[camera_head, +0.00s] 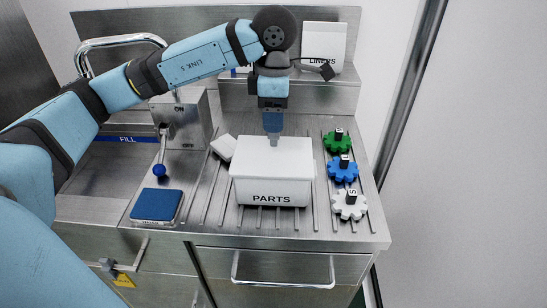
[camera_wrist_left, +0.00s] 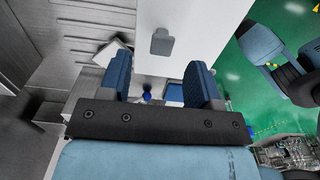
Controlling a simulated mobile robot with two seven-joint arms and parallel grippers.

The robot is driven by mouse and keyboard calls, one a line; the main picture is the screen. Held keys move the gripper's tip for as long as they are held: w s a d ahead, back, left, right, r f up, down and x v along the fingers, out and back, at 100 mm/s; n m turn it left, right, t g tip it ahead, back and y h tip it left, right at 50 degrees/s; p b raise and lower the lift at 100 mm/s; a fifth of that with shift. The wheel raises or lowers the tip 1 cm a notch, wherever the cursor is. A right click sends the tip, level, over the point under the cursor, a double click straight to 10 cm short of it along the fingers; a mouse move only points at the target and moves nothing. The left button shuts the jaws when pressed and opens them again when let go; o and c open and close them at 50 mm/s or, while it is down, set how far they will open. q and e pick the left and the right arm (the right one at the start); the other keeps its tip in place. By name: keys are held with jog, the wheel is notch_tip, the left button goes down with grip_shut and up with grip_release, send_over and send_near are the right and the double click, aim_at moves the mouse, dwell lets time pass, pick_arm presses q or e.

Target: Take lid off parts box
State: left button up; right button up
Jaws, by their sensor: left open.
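The white parts box (camera_head: 270,190), labelled PARTS, stands on the ribbed steel counter. Its white lid (camera_head: 290,155) is on it, with a small grey handle (camera_head: 273,140) on top toward the back. In the left wrist view the handle (camera_wrist_left: 162,42) shows on the white lid (camera_wrist_left: 210,30), beyond the fingertips. My left gripper (camera_head: 273,128) points down just above the handle, with its far side hidden. In the left wrist view its two blue fingers (camera_wrist_left: 159,78) are apart with nothing between them. My right gripper is not clearly seen.
Green (camera_head: 338,142), blue (camera_head: 342,168) and white (camera_head: 350,204) gears stand right of the box. A white block (camera_head: 224,147) and a blue pad (camera_head: 157,205) lie to its left. A white LINERS box (camera_head: 323,48) stands on the back ledge. A faucet (camera_head: 120,41) is at back left.

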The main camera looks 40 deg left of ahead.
aim_at(274, 135)
pick_arm(q)
notch_tip(274, 135, down, 6)
jog(key=shift+s+r+b, duration=0.1)
jog(key=shift+r+b, duration=0.05)
jog(key=shift+b, duration=0.2)
jog(key=c, duration=1)
